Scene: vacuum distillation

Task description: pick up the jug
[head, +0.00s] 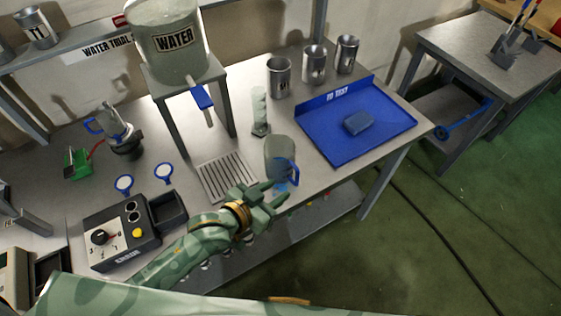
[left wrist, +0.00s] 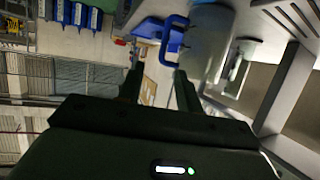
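A clear grey jug (head: 279,155) with a blue handle stands near the front edge of the bench, its handle (head: 292,172) turned to the right and front. My left gripper (head: 279,192) is just in front of and below the handle, its fingers spread and empty. In the left wrist view, the two fingers (left wrist: 160,80) are apart with a gap between them. The blue handle (left wrist: 170,38) shows just beyond the fingertips, and the jug body (left wrist: 208,42) is to its right. My right gripper is not in view.
A slotted drain grate (head: 226,178) lies left of the jug. A slim clear cylinder (head: 260,112) stands behind it. A blue tray (head: 387,132) with a blue block (head: 356,124) is to the right. A water tank (head: 172,45) stands on a raised frame behind.

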